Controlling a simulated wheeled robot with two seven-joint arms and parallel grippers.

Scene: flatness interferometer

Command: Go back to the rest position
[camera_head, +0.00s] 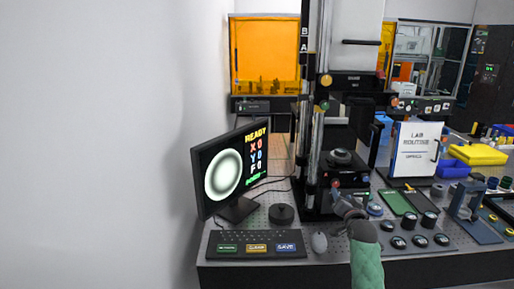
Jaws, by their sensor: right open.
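My right arm comes in from the bottom in a green sleeve. My right gripper (343,199) is open and small in view, over the front of the bench near the base of the interferometer (313,150). I see nothing held between its fingers. The interferometer is a tall dark stand with bright columns and a dark round part (341,157) on its stage. My left gripper is not in view.
A white wall (95,140) fills the left.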

